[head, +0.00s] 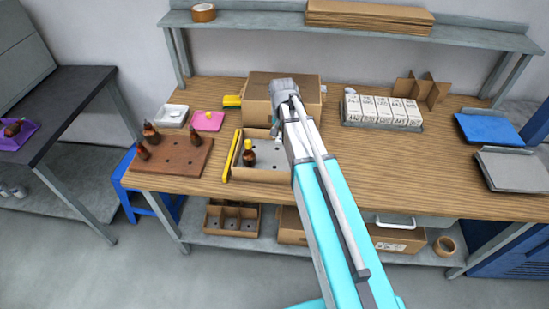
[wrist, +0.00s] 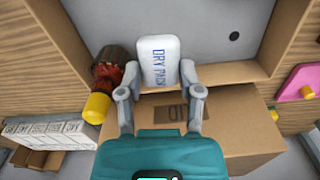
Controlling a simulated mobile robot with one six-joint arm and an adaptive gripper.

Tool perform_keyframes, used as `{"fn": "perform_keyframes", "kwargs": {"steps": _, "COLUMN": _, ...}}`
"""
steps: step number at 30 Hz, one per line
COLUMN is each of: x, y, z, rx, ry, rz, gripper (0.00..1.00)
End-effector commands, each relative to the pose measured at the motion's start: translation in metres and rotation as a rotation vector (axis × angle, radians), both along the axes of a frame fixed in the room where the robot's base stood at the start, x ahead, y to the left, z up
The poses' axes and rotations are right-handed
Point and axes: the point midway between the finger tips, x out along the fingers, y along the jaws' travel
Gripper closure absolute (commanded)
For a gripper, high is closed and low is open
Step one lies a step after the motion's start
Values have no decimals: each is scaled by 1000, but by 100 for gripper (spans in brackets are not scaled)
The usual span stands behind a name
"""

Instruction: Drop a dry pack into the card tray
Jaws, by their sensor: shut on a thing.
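A white pillow-shaped pack marked DRY PACK (wrist: 159,60) is held between the two fingers of my gripper (wrist: 157,88) in the wrist view. The card tray (head: 262,178) sits on the wooden bench in the head view, with one armature (head: 249,153) upright inside. In the wrist view the pack shows against the tray's grey lining (wrist: 225,20), beside the armature (wrist: 112,75). Its height above the lining is hard to tell. In the head view my gripper (head: 276,129) is at the tray's back right, small and partly hidden by my arm.
A large cardboard box (head: 255,90) stands right behind the tray. A brown board with several armatures (head: 172,160) lies to the left, and a yellow bar (head: 233,156) runs along the tray's left side. White cartons (head: 382,112) stand to the right. Bench between them and the tray is partly clear.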

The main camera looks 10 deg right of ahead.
Motion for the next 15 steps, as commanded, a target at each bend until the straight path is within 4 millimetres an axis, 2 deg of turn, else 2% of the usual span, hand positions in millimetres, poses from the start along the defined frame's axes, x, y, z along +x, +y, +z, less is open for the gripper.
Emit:
{"fn": "perform_keyframes", "kwargs": {"steps": 1, "x": 0, "y": 0, "z": -8, "rx": 0, "ry": 0, "rz": 0, "gripper": 72}}
{"fn": "perform_keyframes", "kwargs": {"steps": 6, "x": 0, "y": 0, "z": -22, "rx": 0, "ry": 0, "rz": 0, "gripper": 72}}
{"fn": "perform_keyframes", "kwargs": {"steps": 15, "x": 0, "y": -1, "z": -38, "rx": 0, "ry": 0, "rz": -1, "gripper": 72}}
